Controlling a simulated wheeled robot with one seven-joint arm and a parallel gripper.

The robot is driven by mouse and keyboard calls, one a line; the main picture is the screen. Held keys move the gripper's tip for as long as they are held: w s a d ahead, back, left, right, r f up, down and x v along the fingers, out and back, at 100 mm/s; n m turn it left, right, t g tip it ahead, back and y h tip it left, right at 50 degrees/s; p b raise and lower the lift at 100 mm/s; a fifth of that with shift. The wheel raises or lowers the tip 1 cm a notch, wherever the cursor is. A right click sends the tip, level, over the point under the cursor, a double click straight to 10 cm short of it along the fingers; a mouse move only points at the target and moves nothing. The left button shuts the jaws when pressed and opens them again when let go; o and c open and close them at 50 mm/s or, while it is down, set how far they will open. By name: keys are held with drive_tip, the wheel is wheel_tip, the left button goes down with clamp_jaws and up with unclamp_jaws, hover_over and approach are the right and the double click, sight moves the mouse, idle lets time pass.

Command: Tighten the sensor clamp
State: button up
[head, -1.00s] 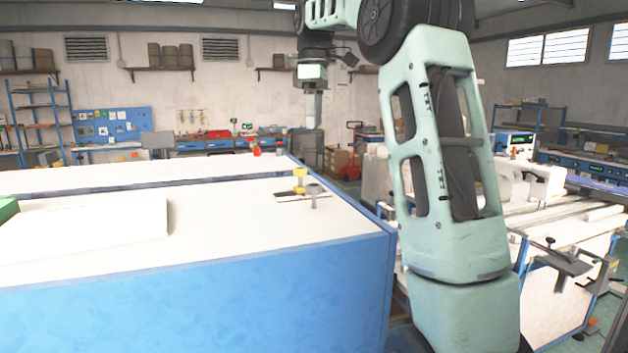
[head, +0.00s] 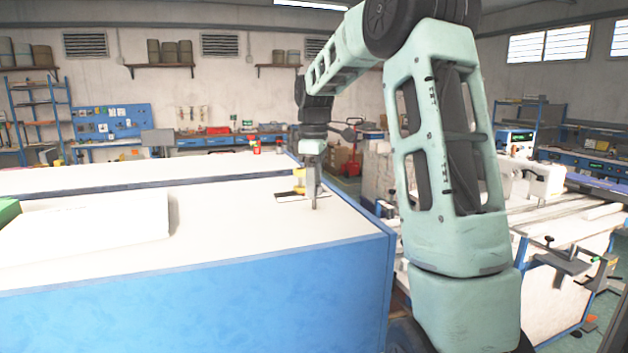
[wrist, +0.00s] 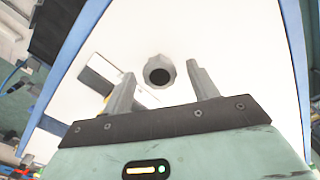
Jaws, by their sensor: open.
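The sensor clamp stands on the white tabletop. Its round grey knob (wrist: 159,71), with a dark hole in the middle, shows in the wrist view, and its thin grey post (head: 314,203) shows in the head view. A flat plate (head: 286,198) and a partly hidden yellow block (head: 298,186) are beside it to the left. My gripper (head: 312,187) points down over the knob. In the wrist view its fingers (wrist: 160,76) are open, one on each side of the knob, with gaps showing. I cannot tell whether the fingertips reach knob height.
The blue-sided bench with its white top (head: 235,225) has wide clear room around the clamp. A white slab (head: 85,225) lies at the left. A red object (head: 256,147) stands at the back. Machinery (head: 540,180) stands to the right of my arm.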

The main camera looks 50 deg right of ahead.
drive_tip(key=c, duration=1)
drive_tip(key=shift+m, duration=0.3)
drive_tip(key=m+p, duration=0.1)
drive_tip(key=m, duration=0.3)
drive_tip(key=shift+r+m, duration=0.1)
drive_tip(key=shift+m, duration=0.2)
drive_tip(key=m+p, duration=0.1)
drive_tip(key=m, duration=0.4)
drive_tip(key=m+p, duration=0.1)
drive_tip(key=m, duration=0.4)
drive_tip(key=shift+m, duration=0.4)
drive_tip(key=shift+m+p, duration=0.65)
drive_tip(key=shift+m, duration=1.55)
